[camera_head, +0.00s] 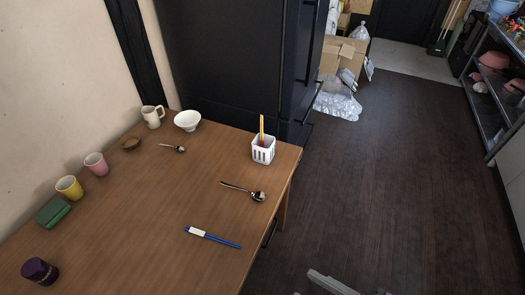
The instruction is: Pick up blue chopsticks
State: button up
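The blue chopsticks (222,241) lie flat on the wooden table (150,215), near its right edge. A white band or sleeve wraps them near their left end. They point slightly down to the right, and nothing covers them. My gripper's fingers do not show in this view. A light grey piece (332,284) shows at the bottom edge, right of the table; I cannot tell which part it is.
Dark floor right of the table is clear.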

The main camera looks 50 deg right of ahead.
aim_at(192, 231)
jog(key=i+l, duration=0.1)
jog(key=l, duration=0.3)
jog(key=i+l+u, duration=0.15)
jog(key=l, duration=0.2)
jog(key=i+l+u, duration=0.15)
jog(key=l, duration=0.25)
jog(key=i+l+u, duration=0.2)
jog(key=l, duration=0.15)
jog(key=l+u, duration=0.15)
jog(key=l, duration=0.25)
jog(key=u, duration=1.5)
